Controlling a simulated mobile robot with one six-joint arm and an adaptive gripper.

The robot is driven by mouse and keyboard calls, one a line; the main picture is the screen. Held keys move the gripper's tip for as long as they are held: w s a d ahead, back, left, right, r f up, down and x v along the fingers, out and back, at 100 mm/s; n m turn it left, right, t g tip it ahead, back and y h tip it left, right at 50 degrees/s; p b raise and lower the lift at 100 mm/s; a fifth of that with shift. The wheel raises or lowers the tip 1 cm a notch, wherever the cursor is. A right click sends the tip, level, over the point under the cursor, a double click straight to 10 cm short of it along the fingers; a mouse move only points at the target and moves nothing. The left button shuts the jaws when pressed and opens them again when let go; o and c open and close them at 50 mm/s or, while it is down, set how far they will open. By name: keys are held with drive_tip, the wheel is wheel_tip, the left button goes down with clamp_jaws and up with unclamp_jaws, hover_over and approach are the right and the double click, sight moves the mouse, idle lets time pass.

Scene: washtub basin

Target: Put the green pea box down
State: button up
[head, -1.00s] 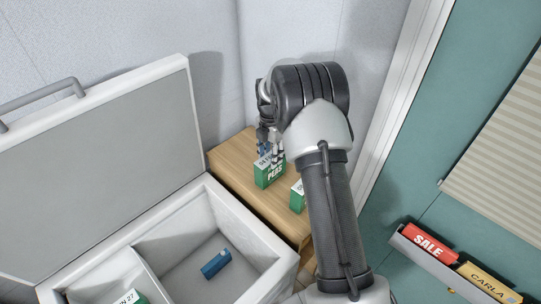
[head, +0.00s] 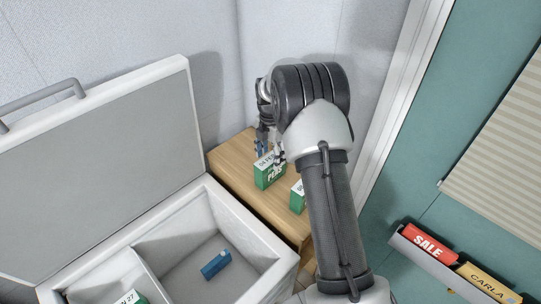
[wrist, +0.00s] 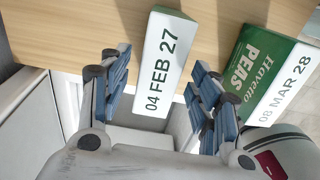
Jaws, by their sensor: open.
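A green and white pea box (head: 269,173) stands upright on the wooden top (head: 232,163). In the wrist view its white end (wrist: 160,62), printed "04 FEB 27", faces the camera. My gripper (head: 270,150) is at the top of this box. The wrist view shows the blue-padded fingers (wrist: 157,88) open, one on each side of the box, with gaps between pads and box. A second green pea box (head: 297,197) stands to its right, partly hidden by my arm. Its end reads "08 MAR 28" in the wrist view (wrist: 283,88).
A white chest (head: 258,285) with its lid (head: 110,165) raised stands at front left. It holds a blue item (head: 216,265) and, in the left compartment, a box labelled 27 (head: 130,298). A wall rack (head: 425,262) with signs is at right. Walls stand close behind the wooden top.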

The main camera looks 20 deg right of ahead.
drive_tip(key=s+a+r+m+t+p, duration=0.1)
drive_tip(key=s+a+r+m, duration=0.15)
drive_tip(key=r, duration=0.75)
drive_tip(key=s+a+r+m+p, duration=0.1)
drive_tip(key=s+r+m, duration=0.15)
drive_tip(key=r, duration=0.85)
drive_tip(key=s+a+r+m+t, duration=0.1)
drive_tip(key=s+a+r+m, duration=0.1)
drive_tip(key=s+r+m, duration=0.3)
drive_tip(key=s+a+r+m, duration=0.1)
drive_tip(key=s+a+r, duration=0.15)
drive_tip(key=s, duration=0.45)
drive_tip(key=s+a+f+m+t, duration=0.1)
drive_tip(key=s+a+m, duration=0.1)
drive_tip(key=s+m, duration=0.3)
drive_tip(key=s+a+f+m+t, duration=0.1)
drive_tip(key=s+m, duration=0.5)
drive_tip(key=s, duration=0.8)
drive_tip(key=shift+a+f+t, duration=0.3)
drive_tip(key=shift+a+f, duration=0.1)
drive_tip(key=shift+a, duration=0.25)
